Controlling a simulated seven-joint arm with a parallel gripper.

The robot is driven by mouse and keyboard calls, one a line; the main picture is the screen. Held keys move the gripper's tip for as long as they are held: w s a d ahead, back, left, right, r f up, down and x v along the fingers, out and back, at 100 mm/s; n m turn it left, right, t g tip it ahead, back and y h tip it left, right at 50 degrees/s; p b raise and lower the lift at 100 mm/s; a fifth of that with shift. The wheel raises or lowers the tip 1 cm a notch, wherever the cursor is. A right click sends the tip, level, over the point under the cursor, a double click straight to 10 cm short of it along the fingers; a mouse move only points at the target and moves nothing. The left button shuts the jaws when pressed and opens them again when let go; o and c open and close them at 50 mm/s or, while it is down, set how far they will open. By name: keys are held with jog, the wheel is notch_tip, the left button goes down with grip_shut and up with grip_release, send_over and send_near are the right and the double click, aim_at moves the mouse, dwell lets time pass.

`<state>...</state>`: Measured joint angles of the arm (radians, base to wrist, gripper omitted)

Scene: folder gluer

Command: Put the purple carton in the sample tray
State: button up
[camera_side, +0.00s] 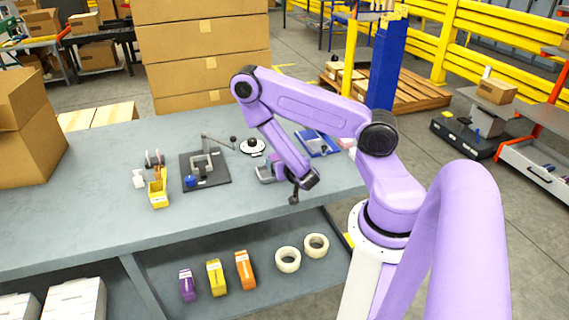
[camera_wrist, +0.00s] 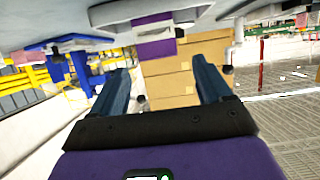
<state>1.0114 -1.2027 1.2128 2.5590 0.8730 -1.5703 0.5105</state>
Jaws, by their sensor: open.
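A purple carton (camera_side: 187,285) stands on the lower shelf, left of a yellow and an orange one. In the wrist view, a purple block with a pale band (camera_wrist: 155,40) shows beyond my fingers, against a grey rounded thing; I cannot tell whether it is a carton. A blue, tray-like thing (camera_side: 318,143) lies at the table's back right; I cannot tell if it is the sample tray. My gripper (camera_side: 294,196) is near the table's front edge, right of a grey-purple object (camera_side: 268,172). Its fingers (camera_wrist: 163,75) are apart with nothing between them.
A yellow bin (camera_side: 158,192), a dark plate with a clamp-like device (camera_side: 205,170) and a white round item (camera_side: 252,147) stand on the table (camera_side: 95,220). Yellow (camera_side: 216,278) and orange (camera_side: 244,270) cartons and two tape rolls (camera_side: 288,260) are on the shelf.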

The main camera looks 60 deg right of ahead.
jog(key=shift+s+a+r, duration=0.25)
jog(key=shift+s+a, duration=0.2)
